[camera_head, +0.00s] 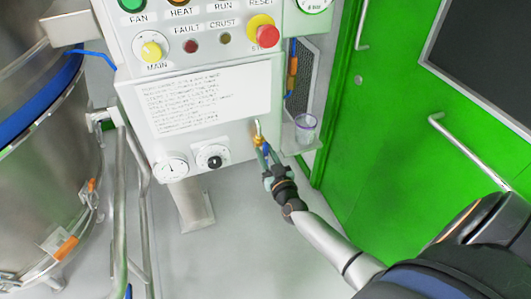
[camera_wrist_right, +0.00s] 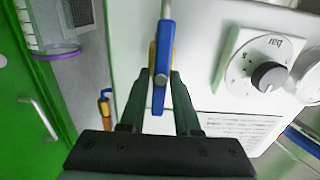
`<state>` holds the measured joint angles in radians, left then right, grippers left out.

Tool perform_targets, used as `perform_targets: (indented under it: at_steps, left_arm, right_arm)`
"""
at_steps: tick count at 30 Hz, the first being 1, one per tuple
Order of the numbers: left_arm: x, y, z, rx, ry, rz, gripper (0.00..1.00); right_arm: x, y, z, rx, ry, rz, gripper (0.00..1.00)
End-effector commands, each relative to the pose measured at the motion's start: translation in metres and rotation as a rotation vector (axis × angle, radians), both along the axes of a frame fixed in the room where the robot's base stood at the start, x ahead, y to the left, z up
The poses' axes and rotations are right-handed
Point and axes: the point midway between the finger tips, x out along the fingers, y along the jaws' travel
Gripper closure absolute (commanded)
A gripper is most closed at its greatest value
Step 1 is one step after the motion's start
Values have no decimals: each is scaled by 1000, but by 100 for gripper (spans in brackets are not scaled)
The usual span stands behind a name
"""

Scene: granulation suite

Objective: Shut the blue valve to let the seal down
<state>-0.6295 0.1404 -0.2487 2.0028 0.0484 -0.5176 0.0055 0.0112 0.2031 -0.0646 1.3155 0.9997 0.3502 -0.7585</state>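The blue valve handle (camera_wrist_right: 163,65) hangs down in the right wrist view, lying between the two fingers of my right gripper (camera_wrist_right: 162,78). Brass of the valve shows behind it. In the head view the brass valve (camera_head: 258,138) sits at the lower right corner of the white control panel. My right gripper (camera_head: 265,158) is right below it, its fingers on either side of the blue handle. The fingertips come close to the handle's sides, but I cannot tell whether they touch it. My left gripper is out of view.
A dial knob (camera_head: 213,157) and a gauge (camera_head: 172,168) are left of the valve. A clear cup (camera_head: 305,128) stands on a small shelf at the right. A green door (camera_head: 390,130) fills the right side; a steel vessel (camera_head: 50,150) stands left.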

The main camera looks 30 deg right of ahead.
Motion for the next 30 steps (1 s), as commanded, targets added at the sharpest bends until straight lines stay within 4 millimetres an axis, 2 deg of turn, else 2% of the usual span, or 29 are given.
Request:
perform_targets:
  at_steps: [1,6,8,22,30]
  left_arm:
    - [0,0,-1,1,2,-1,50]
    - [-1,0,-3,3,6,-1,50]
    - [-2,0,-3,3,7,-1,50]
    - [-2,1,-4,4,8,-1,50]
    - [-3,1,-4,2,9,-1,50]
  right_arm:
    - [0,0,0,0,0,0,76]
    - [0,0,0,0,0,0,95]
    - [0,0,0,0,0,0,100]
    - [0,0,0,14,-3,0,100]
    - [-1,-1,-1,123,-28,0,100]
